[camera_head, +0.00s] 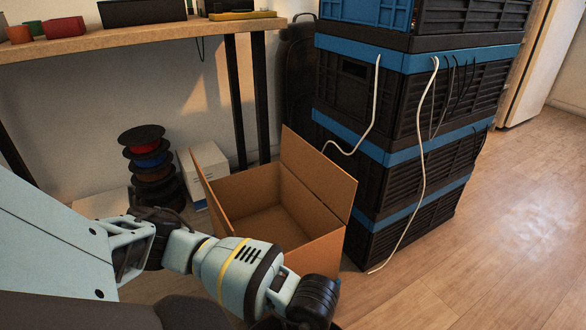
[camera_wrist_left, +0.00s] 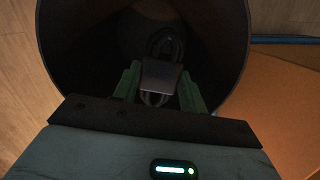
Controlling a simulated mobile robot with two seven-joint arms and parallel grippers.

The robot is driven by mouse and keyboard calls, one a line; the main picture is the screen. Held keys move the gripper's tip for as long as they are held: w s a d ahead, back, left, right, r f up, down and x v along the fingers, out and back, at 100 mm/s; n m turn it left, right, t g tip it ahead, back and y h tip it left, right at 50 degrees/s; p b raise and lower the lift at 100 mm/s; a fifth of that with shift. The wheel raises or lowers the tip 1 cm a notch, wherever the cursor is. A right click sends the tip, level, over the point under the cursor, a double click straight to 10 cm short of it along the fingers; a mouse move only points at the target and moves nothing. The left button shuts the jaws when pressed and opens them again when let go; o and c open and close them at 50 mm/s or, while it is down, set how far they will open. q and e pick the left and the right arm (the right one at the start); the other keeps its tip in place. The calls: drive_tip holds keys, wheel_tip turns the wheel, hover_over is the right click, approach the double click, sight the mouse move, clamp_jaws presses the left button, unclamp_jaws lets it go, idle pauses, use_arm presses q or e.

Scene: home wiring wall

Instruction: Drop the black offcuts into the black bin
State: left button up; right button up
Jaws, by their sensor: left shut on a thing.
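In the left wrist view, my left gripper (camera_wrist_left: 158,88) has its green fingers on either side of a black offcut (camera_wrist_left: 165,43). The offcut looks like a looped cable bundle with a dark block-like middle, and the gripper is shut on it. The round black bin (camera_wrist_left: 75,45) surrounds the offcut and fingers in this view, with its opening in line with them. The height of the offcut relative to the bin rim is hard to tell. The bin's inside is too dark to show any contents. In the head view, my left arm hides the gripper and offcut. My right gripper is not in view.
An open cardboard box (camera_head: 265,205) stands beyond my left arm. Stacked black and blue crates (camera_head: 420,110) with hanging cables stand to its right. Cable spools (camera_head: 150,160) and a white box (camera_head: 203,170) are under the workbench (camera_head: 140,36). The wooden floor at right is clear.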

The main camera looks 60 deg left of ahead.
use_arm(q)
drive_tip(key=o, duration=0.9)
drive_tip(key=shift+c, duration=0.2)
drive_tip(key=shift+o, duration=1)
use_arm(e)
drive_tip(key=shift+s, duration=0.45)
use_arm(q)
drive_tip(key=r+p, duration=0.1)
drive_tip(key=r, duration=0.3)
drive_tip(key=w+r+p, duration=0.1)
drive_tip(key=r, duration=0.1)
drive_tip(key=shift+d+r+p, duration=0.15)
drive_tip(key=shift+r+p, duration=0.15)
drive_tip(key=shift+w+r, duration=0.1)
drive_tip(key=shift+r, duration=0.5)
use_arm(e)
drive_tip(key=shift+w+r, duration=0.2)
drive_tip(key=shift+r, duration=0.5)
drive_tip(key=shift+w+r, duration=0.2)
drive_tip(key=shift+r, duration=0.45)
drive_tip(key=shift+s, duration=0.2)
